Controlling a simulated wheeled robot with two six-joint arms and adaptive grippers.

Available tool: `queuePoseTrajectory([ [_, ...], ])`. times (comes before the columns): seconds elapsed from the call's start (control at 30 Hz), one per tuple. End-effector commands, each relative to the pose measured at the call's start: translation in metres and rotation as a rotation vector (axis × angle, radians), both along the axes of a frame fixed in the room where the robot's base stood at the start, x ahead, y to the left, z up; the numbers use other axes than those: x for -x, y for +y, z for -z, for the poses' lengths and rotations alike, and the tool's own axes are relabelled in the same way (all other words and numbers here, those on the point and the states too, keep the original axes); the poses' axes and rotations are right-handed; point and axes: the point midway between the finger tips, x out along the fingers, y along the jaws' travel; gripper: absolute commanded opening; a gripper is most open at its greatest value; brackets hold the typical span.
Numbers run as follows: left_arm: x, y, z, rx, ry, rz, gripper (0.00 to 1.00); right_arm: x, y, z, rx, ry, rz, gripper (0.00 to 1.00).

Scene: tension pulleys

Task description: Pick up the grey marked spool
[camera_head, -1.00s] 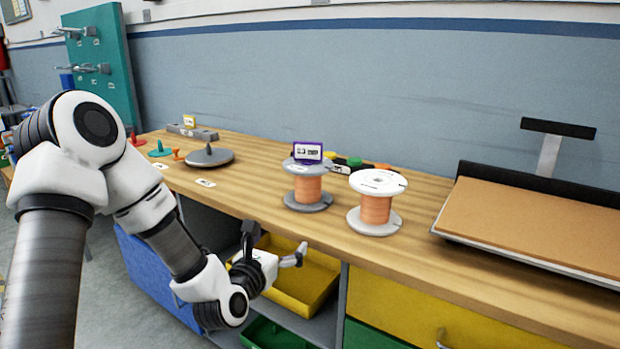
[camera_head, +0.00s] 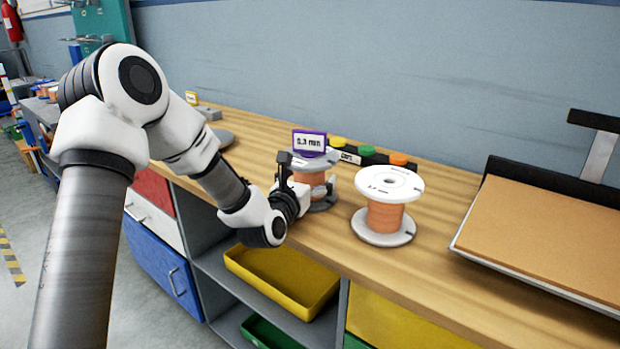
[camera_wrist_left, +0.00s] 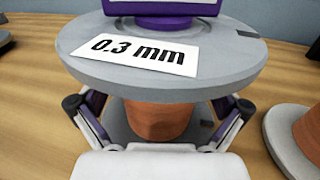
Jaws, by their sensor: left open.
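The grey spool (camera_head: 322,158) stands upright on the wooden bench, wound with copper-coloured wire. Its top flange (camera_wrist_left: 225,62) fills the left wrist view and carries a white "0.3 mm" label (camera_wrist_left: 135,52). A purple-framed sign (camera_head: 309,141) stands on or just behind the flange. My left gripper (camera_head: 309,181) is open at the spool, below the top flange. In the left wrist view its fingers lie on either side of the copper winding (camera_wrist_left: 158,120), with gaps visible. The fingertips are partly hidden by the flange. My right gripper is not in view.
A white spool (camera_head: 390,183) with copper wire stands close to the right of the grey one. Behind are a dark holder with coloured round pieces (camera_head: 368,156). A tilted brown board (camera_head: 545,225) lies at right. A yellow tray (camera_head: 285,280) sits below the bench edge.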

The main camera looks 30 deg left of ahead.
Motion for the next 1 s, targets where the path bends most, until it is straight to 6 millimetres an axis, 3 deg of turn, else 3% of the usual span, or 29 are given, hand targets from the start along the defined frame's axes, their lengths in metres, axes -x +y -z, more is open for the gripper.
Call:
queuePoseTrajectory([
  [0.2, -0.001, 0.0, 0.0, 0.001, 0.0, 0.0, 0.96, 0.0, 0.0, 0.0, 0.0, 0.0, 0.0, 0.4],
  [0.47, -0.001, 0.0, 0.0, 0.0, 0.0, 0.0, 0.04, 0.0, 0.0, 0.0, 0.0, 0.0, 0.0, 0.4],
  [0.77, -0.002, 0.001, -0.003, -0.001, -0.004, -0.001, 0.03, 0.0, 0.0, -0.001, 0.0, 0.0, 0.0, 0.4],
  [1.0, -0.002, 0.008, -0.02, 0.0, -0.005, -0.008, 0.03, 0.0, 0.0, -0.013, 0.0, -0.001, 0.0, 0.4],
])
